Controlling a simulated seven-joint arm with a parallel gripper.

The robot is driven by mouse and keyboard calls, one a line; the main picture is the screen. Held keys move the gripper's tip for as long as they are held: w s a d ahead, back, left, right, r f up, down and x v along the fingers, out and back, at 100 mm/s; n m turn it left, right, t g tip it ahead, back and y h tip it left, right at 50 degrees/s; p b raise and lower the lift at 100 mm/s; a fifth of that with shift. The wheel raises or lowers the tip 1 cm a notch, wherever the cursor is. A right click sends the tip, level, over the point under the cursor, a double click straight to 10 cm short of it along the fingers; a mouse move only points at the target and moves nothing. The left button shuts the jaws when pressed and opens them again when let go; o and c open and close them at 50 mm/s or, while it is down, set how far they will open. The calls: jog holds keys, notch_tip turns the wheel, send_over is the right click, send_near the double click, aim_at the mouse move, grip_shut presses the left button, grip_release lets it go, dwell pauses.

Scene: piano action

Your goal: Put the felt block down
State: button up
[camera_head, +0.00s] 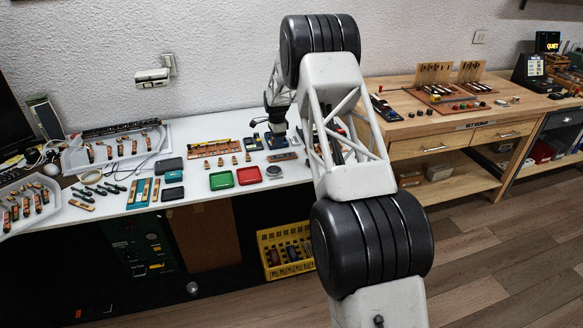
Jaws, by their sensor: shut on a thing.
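My gripper (277,130) is at the far end of my arm, low over the right part of the white table (215,195). It points down and is small and dark in this view. It is shut on the felt block, but the block is too small and too shadowed to make out between the fingers. I cannot tell whether the block touches the table. A small blue item (270,142) lies right under or beside the gripper.
A green tray (221,180), a red tray (248,175) and a round tin (274,171) stand in front of the gripper. A row of wooden parts (215,148) lies to its left. Dark blocks (172,193) lie further left. A wooden bench (440,122) stands at right.

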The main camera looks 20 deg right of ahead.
jog(key=s+d+f, duration=0.1)
jog(key=s+f, duration=0.1)
jog(key=s, duration=1)
jog(key=s+d+f, duration=0.1)
jog(key=s+d, duration=0.1)
jog(key=s, duration=1)
jog(key=shift+f+m, duration=0.35)
jog(key=shift+m, duration=0.05)
jog(key=shift+d, duration=0.1)
send_over(295, 169)
jog(key=shift+f, duration=0.75)
jog(key=shift+f, duration=0.15)
jog(key=shift+f, duration=1.6)
jog(key=shift+f, duration=0.45)
